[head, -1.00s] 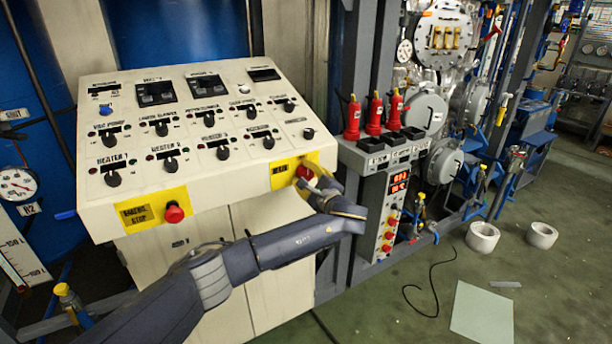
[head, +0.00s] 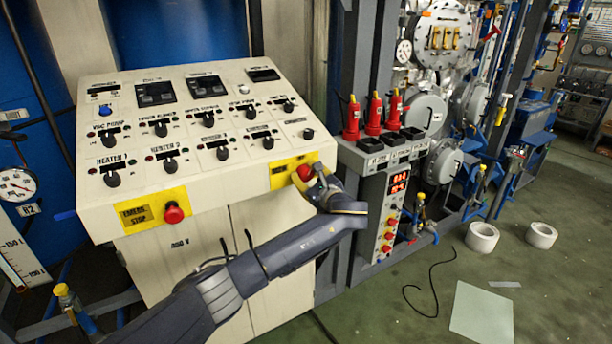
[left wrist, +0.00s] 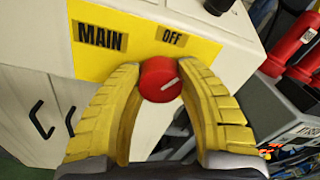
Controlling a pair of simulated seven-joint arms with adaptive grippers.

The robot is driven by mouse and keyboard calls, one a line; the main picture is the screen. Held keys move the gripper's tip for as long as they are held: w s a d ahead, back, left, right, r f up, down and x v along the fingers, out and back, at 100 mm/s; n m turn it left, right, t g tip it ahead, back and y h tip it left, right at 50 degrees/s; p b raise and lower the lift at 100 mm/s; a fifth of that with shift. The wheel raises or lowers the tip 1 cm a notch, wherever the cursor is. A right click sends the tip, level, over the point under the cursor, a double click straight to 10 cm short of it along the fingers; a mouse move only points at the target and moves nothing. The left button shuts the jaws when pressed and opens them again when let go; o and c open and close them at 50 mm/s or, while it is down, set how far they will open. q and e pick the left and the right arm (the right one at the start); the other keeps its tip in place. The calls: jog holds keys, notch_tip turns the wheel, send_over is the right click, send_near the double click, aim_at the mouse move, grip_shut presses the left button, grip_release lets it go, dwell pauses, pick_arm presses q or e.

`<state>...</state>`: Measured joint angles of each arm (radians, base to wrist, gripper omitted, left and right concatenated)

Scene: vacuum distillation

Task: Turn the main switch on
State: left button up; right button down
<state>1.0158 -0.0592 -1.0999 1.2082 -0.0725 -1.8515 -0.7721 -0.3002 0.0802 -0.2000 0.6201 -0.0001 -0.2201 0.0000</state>
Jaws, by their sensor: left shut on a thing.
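The main switch (head: 304,173) is a red round knob on a yellow plate at the right of the control panel's front face. In the left wrist view the red knob (left wrist: 160,79) has a white line slanting up to the right, below the label OFF (left wrist: 173,37) and beside the label MAIN (left wrist: 100,36). My left gripper (head: 311,179) is at the knob. In the left wrist view its yellow fingers (left wrist: 161,86) stand on both sides of the knob, closed on it. My right gripper is in neither view.
A red emergency stop button (head: 174,214) sits on the same front face to the left. Black knobs cover the sloped panel (head: 228,170). A grey box with red plugs (head: 351,118) stands close on the right. Open floor lies farther right, with two white rolls (head: 482,237).

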pick_arm(q)
jog(key=m, duration=0.5)
jog(key=shift+w, duration=0.1)
jog(key=m, duration=0.5)
jog(key=shift+d+r+g+y, duration=0.1)
jog(key=shift+g+y, duration=0.2)
jog(key=shift+g, duration=0.1)
jog(key=shift+m, duration=0.4)
jog(key=o, duration=1.3)
jog(key=f+v, duration=0.1)
jog(key=v, duration=1.1)
jog(key=shift+r, duration=0.45)
